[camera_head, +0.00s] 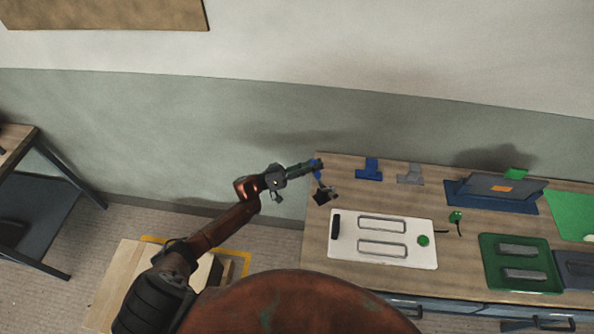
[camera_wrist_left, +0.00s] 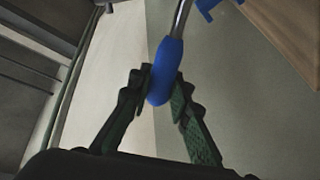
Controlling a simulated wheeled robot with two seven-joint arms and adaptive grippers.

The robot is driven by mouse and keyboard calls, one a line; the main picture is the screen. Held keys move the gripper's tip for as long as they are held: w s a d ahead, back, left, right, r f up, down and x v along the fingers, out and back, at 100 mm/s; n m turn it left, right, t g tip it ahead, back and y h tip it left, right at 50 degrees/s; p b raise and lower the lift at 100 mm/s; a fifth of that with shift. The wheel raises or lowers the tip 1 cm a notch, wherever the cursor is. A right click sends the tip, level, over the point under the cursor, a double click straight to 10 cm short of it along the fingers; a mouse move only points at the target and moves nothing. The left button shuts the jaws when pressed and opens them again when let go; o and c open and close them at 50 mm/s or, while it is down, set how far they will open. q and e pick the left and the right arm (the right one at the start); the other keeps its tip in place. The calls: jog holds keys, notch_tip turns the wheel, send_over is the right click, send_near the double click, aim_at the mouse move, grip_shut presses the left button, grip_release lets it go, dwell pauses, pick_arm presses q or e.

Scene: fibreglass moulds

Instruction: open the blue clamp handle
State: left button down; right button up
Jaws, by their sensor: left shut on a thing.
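The blue clamp handle (camera_wrist_left: 167,70) has a blue grip on a metal rod, which runs up out of the top of the left wrist view. In the head view the handle (camera_head: 316,163) is a small blue spot at the table's left back corner, above a dark clamp base (camera_head: 325,195). My left gripper (camera_wrist_left: 163,92) has its green ribbed fingers on both sides of the blue grip and is shut on it. In the head view my left gripper (camera_head: 312,167) reaches in from the left to the handle. My right gripper is not in view.
The wooden table (camera_head: 315,245) holds a blue bracket (camera_head: 369,169), a grey bracket (camera_head: 410,174), a white panel (camera_head: 345,255) with two slots and a green button (camera_head: 423,240), and a green tray (camera_head: 490,262). A wall stands close behind. A wooden box (camera_head: 118,285) is on the floor at left.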

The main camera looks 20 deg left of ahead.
pick_arm(q)
jog(key=shift+w+a+f+n, duration=0.2)
jog(key=shift+f+n, duration=0.3)
jog(key=shift+n, duration=0.1)
jog(key=shift+w+a+f+n+t+b, duration=0.1)
jog(key=shift+a+f+n+t+b, duration=0.1)
jog(key=shift+n+t+b, duration=0.2)
jog(key=shift+w+a+f+n+t+b, duration=0.3)
jog(key=shift+f+n+t, duration=0.1)
jog(key=shift+n, duration=0.5)
jog(key=shift+w+a+f+n+t+b, duration=0.2)
jog(key=shift+a+f+n+t, duration=0.15)
jog(key=shift+n, duration=0.55)
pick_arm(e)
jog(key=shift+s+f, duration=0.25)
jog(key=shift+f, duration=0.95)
pick_arm(q)
jog(key=c, duration=1.7)
grip_release()
jog(key=shift+c, duration=0.2)
